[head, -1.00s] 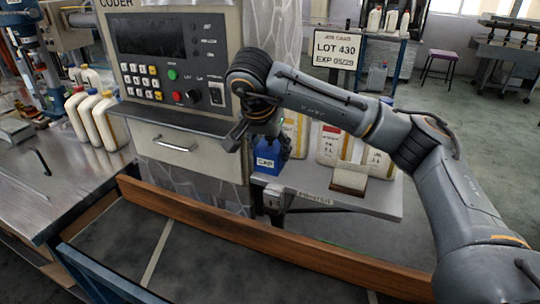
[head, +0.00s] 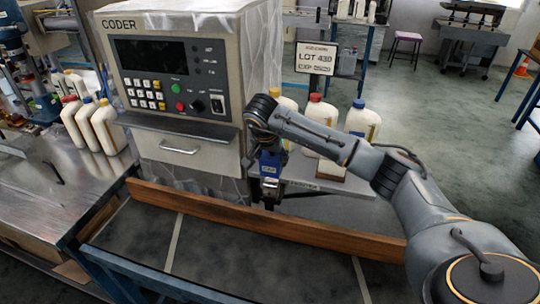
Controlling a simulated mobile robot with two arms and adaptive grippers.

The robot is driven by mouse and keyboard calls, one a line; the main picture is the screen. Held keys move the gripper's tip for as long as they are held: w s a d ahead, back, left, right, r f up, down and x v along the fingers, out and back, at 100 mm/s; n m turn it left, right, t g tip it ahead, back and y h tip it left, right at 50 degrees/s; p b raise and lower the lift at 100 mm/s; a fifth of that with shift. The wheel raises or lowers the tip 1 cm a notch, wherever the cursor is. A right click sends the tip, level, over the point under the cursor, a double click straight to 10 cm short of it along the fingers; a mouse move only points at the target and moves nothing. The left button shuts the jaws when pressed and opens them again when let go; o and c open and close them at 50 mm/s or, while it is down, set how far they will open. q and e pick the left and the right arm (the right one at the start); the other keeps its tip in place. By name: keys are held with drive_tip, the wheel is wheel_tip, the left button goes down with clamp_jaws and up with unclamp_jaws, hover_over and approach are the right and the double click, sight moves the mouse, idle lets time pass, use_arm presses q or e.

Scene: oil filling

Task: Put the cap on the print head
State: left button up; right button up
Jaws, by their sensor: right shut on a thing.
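My right gripper (head: 266,147) points down in front of the coder cabinet's right edge. It is shut on the blue cap (head: 270,164), which shows just under it. The grey metal print head (head: 270,186) is directly below the cap, at the left end of the small shelf. The cap overlaps the top of the print head in the picture. I cannot tell whether it is seated or only close above. The fingertips are small and partly hidden by the wrist. My left gripper is out of the picture.
The coder cabinet (head: 182,160) stands close on the left. White bottles (head: 362,123) stand on the shelf behind my right forearm. A wooden rail (head: 250,222) edges the dark conveyor (head: 235,262) in front. More bottles (head: 103,128) stand on the metal table at left.

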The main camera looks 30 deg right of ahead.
sight(271, 181)
drive_tip(key=shift+a+f+b, duration=0.1)
drive_tip(key=shift+f+b, duration=1.15)
drive_tip(key=shift+f, duration=0.75)
drive_tip(key=shift+f+b, duration=1.75)
drive_tip(key=shift+f, duration=0.85)
drive_tip(key=shift+f, duration=0.1)
drive_tip(key=o, duration=1.2)
drive_tip(key=v, duration=1.2)
drive_tip(key=shift+a+f, duration=0.1)
drive_tip(key=shift+f, duration=0.05)
